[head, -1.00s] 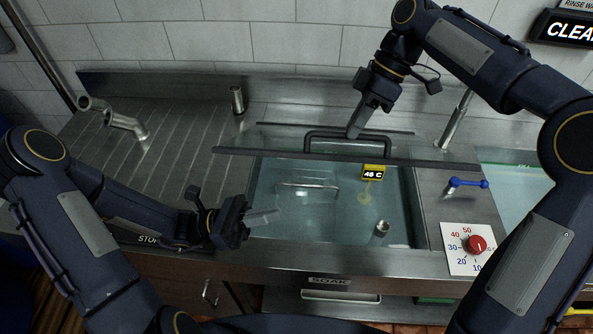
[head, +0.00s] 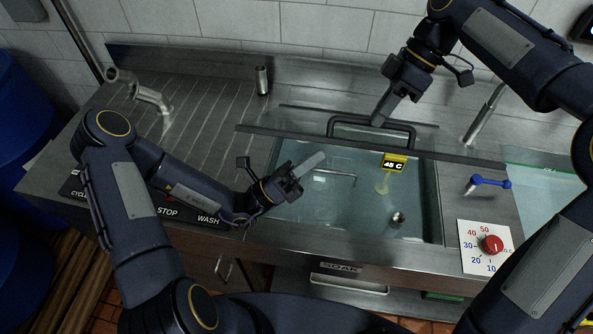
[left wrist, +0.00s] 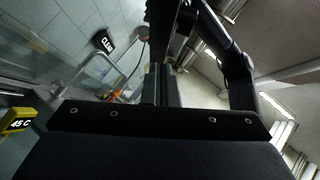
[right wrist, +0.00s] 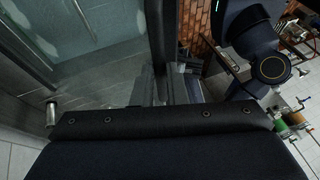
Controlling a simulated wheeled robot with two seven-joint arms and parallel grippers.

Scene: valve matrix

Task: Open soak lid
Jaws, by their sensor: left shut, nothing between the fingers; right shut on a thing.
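The soak lid (head: 300,139) is a clear panel with a dark front edge and a black bar handle (head: 345,118). It stands raised at the rear of the soak basin (head: 436,205), and the front part of the water is uncovered. My right gripper (head: 380,117) is shut on the handle, reaching down from above. My left gripper (head: 314,162) is shut and empty above the left part of the basin, in front of the lid edge and apart from it. In the right wrist view, a dark bar beside the fingers (right wrist: 165,88) hides the grip itself.
A yellow-edged 45 C tag (head: 394,163) shows at the basin's rear. A blue lever (head: 490,182) and a red dial (head: 491,244) are to the right. The ribbed drainboard (head: 205,115) at left is mostly clear, with a metal spout (head: 150,97) on it.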

